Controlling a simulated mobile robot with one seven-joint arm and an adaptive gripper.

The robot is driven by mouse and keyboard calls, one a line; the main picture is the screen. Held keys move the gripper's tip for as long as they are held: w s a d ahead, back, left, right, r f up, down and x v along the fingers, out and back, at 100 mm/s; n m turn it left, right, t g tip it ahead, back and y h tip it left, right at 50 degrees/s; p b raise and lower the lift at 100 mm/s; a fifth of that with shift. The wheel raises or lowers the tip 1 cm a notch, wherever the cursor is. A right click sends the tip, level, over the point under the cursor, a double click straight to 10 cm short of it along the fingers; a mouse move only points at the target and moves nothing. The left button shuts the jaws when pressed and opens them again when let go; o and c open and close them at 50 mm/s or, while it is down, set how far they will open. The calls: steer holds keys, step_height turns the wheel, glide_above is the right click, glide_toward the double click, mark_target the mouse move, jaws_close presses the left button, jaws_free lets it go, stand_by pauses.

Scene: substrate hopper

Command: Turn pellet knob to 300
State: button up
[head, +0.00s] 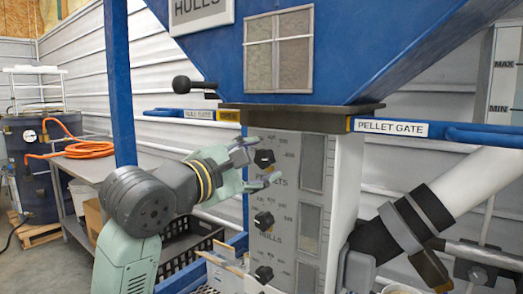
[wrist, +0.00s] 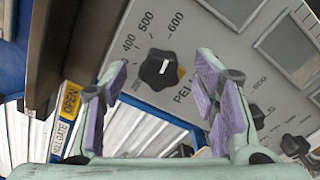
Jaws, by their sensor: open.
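The pellet knob (head: 264,158) is a black lobed knob at the top of the grey control panel, above the word PELLETS. In the wrist view the pellet knob (wrist: 158,76) has a white line on its face and a small yellow mark at its right edge. Printed numbers, among them 400, 500 and 600, ring it; I cannot read its exact setting. My gripper (head: 262,163) is open at the panel, with the knob between its fingers in the picture. In the wrist view my gripper (wrist: 162,70) has purple pads on either side of the knob, apart from it.
Below are the hulls knob (head: 263,221) and another black knob (head: 264,273). The blue hopper (head: 350,50) hangs overhead. The pellet gate bar (head: 450,131) juts out right, near a white pipe (head: 470,185). A black crate (head: 185,245) sits low behind my arm.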

steer(key=shift+x, duration=1)
steer(key=c, duration=1.2)
steer(key=shift+o, duration=0.2)
